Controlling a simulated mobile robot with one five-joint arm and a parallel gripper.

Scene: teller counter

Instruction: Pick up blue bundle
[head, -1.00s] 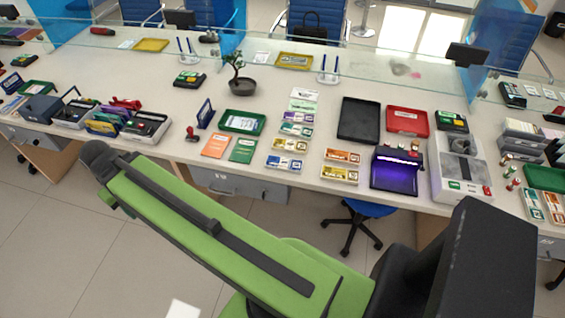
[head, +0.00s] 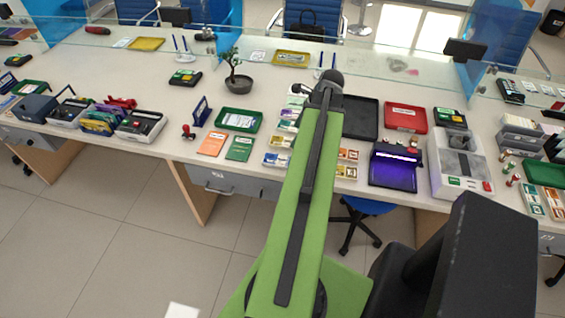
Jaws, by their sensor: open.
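The blue bundle (head: 276,160) lies flat on the counter, at the front end of a column of banded note bundles. It shows just left of my green arm, and its right end is close to the arm's edge in the picture. My gripper (head: 303,89) shows only as a small dark part at the far end of the arm, above the back of the bundle column. It is open and well beyond the blue bundle in the picture. Its fingertips are too small to make out. A yellow bundle (head: 279,141) lies just behind the blue one.
Orange (head: 212,143) and green (head: 240,147) booklets lie left of the bundles, with a green tray (head: 257,118) behind. Right of my arm are orange-yellow bundles (head: 347,171), a black tray (head: 367,119), a red tray (head: 405,108) and a purple-lit device (head: 394,180). A potted plant (head: 234,84) stands behind.

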